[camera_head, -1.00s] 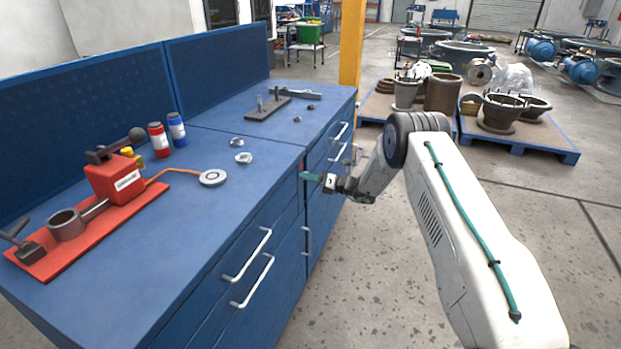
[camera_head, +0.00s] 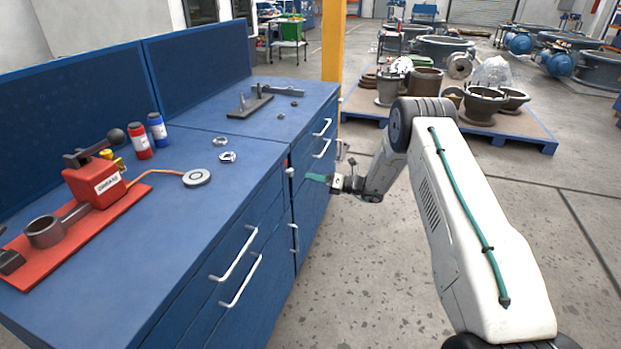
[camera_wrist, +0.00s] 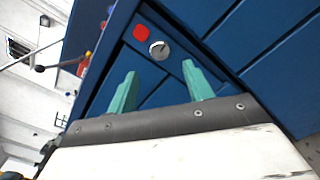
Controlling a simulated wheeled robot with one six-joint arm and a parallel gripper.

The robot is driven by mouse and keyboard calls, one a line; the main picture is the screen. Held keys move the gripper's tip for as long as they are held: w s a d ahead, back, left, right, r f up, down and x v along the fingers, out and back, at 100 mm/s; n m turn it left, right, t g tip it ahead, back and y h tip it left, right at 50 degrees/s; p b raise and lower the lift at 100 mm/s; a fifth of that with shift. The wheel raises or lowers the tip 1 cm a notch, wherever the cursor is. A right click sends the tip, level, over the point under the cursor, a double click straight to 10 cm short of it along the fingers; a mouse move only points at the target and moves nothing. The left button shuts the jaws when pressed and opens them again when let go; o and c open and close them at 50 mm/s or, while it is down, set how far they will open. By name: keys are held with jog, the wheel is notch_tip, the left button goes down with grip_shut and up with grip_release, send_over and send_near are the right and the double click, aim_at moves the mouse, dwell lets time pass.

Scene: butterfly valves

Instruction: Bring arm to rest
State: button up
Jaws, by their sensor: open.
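My gripper (camera_wrist: 157,88) is open in the wrist view, with its two green fingers apart and nothing between them. Beyond the fingertips is the blue cabinet face with a round metal knob (camera_wrist: 159,50) and a red square patch (camera_wrist: 141,33). In the head view my gripper (camera_head: 318,178) is beside the bench's drawer side, its green finger pointing left toward the blue workbench (camera_head: 240,185). A pale round knob (camera_head: 291,172) is just left of it. I cannot tell whether the fingers touch the cabinet.
A red press (camera_head: 95,185) stands on a red base on the bench. Red and blue bottles (camera_head: 141,142) and a round disc (camera_head: 197,178) sit near it. A pallet (camera_head: 540,138) with metal parts is behind my arm.

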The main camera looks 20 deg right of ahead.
jog(key=shift+n, duration=0.3)
jog(key=s+a+f+n+g, duration=0.3)
jog(key=s+n+g, duration=0.1)
jog(key=s, duration=0.2)
jog(key=s+a+r+n+g+h, duration=0.1)
jog(key=s+a+r+n+g, duration=0.2)
jog(key=s+r+n+g, duration=0.5)
jog(key=s+d+r+n+t+h, duration=0.1)
jog(key=s+r+n+h, duration=0.3)
jog(key=s, duration=1)
jog(key=s+d+r+n+t+h, duration=0.1)
jog(key=s+r+n+h, duration=0.4)
jog(key=s+r+n, duration=0.4)
jog(key=s+d+r+n+h, duration=0.1)
jog(key=s+r+n+h, duration=0.3)
jog(key=s+r+n, duration=0.3)
jog(key=shift+s+r+n+t+h, duration=0.2)
jog(key=shift+s+r, duration=1.2)
jog(key=shift+s, duration=2.05)
jog(key=shift+s+r+n+t+h, duration=0.15)
jog(key=shift+s+r, duration=1.25)
jog(key=shift+s, duration=2)
jog(key=shift+d, duration=0.1)
